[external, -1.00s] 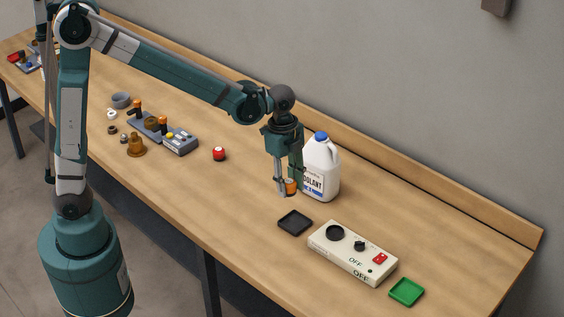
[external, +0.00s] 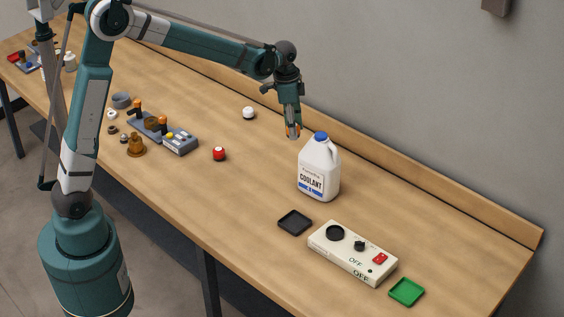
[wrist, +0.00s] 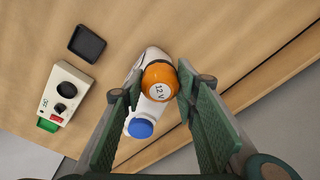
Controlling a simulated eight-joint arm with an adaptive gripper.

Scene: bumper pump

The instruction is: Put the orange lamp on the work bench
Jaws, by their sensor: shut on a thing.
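The orange lamp (wrist: 159,75) is held between the fingers of my gripper (wrist: 158,88) in the wrist view, its white face marked 12 V toward the camera. In the external view a little orange of the lamp (external: 290,131) shows at the fingertips of my gripper (external: 293,133). My gripper is shut on it, in the air above the wooden work bench (external: 240,215), near the back of the coolant jug. The finger contact is partly hidden in the external view.
The white coolant jug (external: 318,172) with a blue cap stands close below my gripper. A black tray (external: 295,223), a cream control box (external: 352,252) and a green tray (external: 406,292) lie in front.

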